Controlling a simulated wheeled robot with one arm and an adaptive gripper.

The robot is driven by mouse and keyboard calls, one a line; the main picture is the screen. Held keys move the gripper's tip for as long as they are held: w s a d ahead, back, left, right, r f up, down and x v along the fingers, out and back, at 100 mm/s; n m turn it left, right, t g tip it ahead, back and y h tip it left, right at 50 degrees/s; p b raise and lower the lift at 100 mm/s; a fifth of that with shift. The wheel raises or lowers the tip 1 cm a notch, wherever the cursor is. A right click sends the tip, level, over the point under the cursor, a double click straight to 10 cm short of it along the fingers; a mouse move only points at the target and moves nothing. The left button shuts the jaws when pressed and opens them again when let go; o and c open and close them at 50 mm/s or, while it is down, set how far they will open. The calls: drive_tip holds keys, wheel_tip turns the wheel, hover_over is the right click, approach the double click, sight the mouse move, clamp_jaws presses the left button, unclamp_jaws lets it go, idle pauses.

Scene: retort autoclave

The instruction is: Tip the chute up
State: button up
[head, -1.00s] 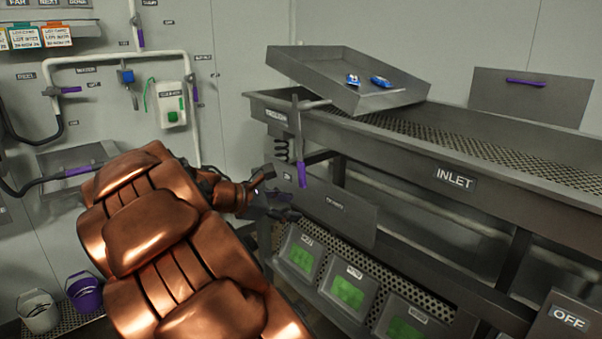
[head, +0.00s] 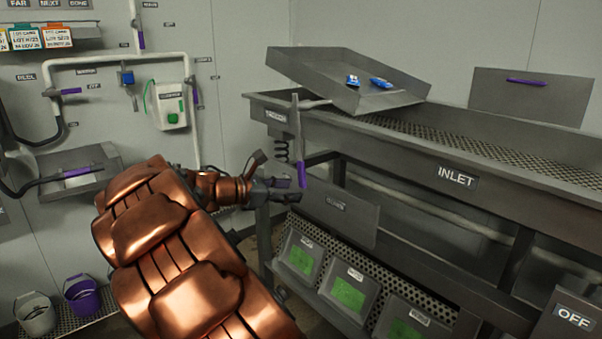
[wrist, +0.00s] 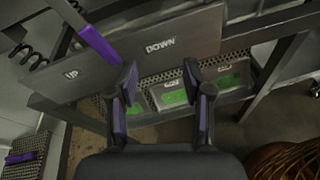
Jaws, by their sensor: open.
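The chute (head: 330,70) is a grey tray standing tilted at the left end of the inlet table, with two small blue items (head: 381,83) in it. A grey lever with a purple grip (head: 302,174) hangs at the table's left end. My gripper (head: 284,191) is open and empty by the lower end of this grip. In the wrist view my gripper (wrist: 160,82) has its fingers apart, and the purple grip (wrist: 98,45) lies outside them, up and left of the left finger. Behind is a plate (wrist: 160,45) marked UP at left and DOWN at right.
The inlet table (head: 430,160) has a perforated bed and runs to the right. Green-faced boxes (head: 348,292) stand on the low shelf. A coiled spring (head: 281,150) hangs beside the lever. Two buckets (head: 83,297) stand at lower left.

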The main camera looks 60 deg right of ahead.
sight(299, 171)
drive_tip(key=w+d+n+h+b, duration=0.2)
drive_tip(key=w+d+n+h, duration=0.1)
drive_tip(key=w+d+n, duration=0.2)
drive_tip(key=shift+w+d+f+b, duration=0.3)
drive_tip(key=shift+w+d+f, duration=0.15)
drive_tip(key=shift+w+d, duration=0.6)
drive_tip(key=shift+w+d, duration=0.1)
idle(0.5)
drive_tip(key=shift+x, duration=3.5)
drive_tip(key=shift+w+d, duration=0.1)
drive_tip(key=shift+d, duration=0.05)
clamp_jaws()
